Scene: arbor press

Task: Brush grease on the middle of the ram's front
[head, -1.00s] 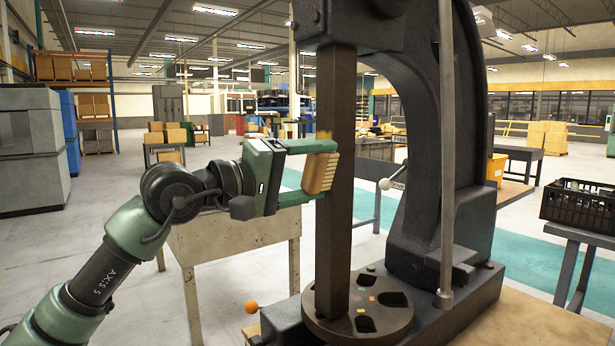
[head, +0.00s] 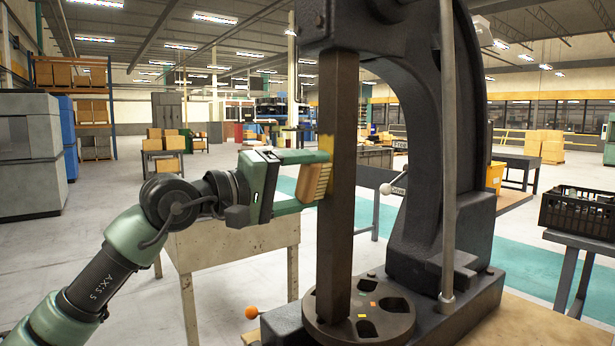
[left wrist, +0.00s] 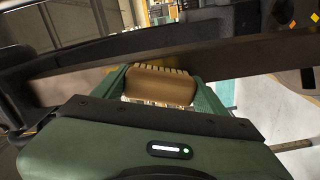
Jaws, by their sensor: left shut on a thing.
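The ram (head: 338,225) is a tall dark square bar standing upright in the press (head: 430,200). It also crosses the left wrist view as a brown bar (left wrist: 70,77). My left gripper (head: 314,180) is shut on a tan brush (head: 313,174) with pale bristles, beside the ram at mid height. The bristles face the ram and appear to touch it in the head view. A yellow grease patch (head: 325,147) shows on the ram just above the brush. In the left wrist view the brush (left wrist: 160,85) sits between the fingers. My right gripper is out of view.
A round slotted plate (head: 325,328) with small coloured marks lies under the ram. A worn table (head: 230,245) stands behind my left arm. A black crate (head: 570,212) stands at the right.

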